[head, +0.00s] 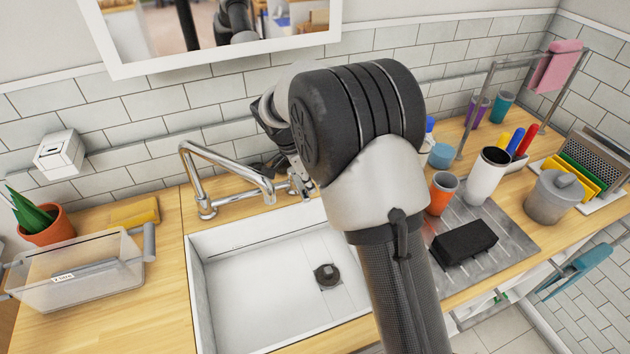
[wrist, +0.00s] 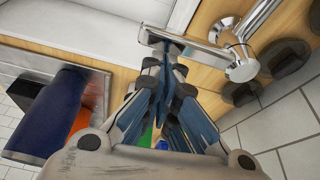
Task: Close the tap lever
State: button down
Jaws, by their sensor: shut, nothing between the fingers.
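The chrome tap (head: 228,172) stands behind the white sink in the head view, its spout reaching over the basin. In the wrist view, the tap (wrist: 243,70) is at the upper right, and its flat lever (wrist: 195,50) sticks out to the left. My gripper (wrist: 165,58) is shut and empty, with its fingertips at the lever's left end. They overlap the lever in the picture; I cannot tell whether they touch it. In the head view, my arm hides most of my gripper and part of the lever area.
The white sink (head: 230,290) lies in front of the tap. On the right are an orange cup (head: 442,190), a white tumbler (head: 487,178) and a black sponge (head: 464,243). A clear bin (head: 80,272) and a potted plant (head: 45,222) stand left. The tiled wall is close behind.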

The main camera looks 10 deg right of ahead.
notch_tip(320, 180, up, 10)
jog(key=f+p, duration=0.1)
jog(key=p, duration=0.2)
jog(key=s+d+r+n+y, duration=0.1)
jog(key=s+d+r+n, duration=0.25)
jog(key=s+r, duration=0.55)
jog(key=s+n+t+y, duration=0.2)
jog(key=s+n, duration=0.9)
jog(key=s, duration=1.4)
jog(key=shift+d+r+t+y, duration=0.25)
jog(key=shift+r+t+y, duration=0.1)
jog(key=shift+t, duration=0.35)
jog(key=shift+s, duration=0.1)
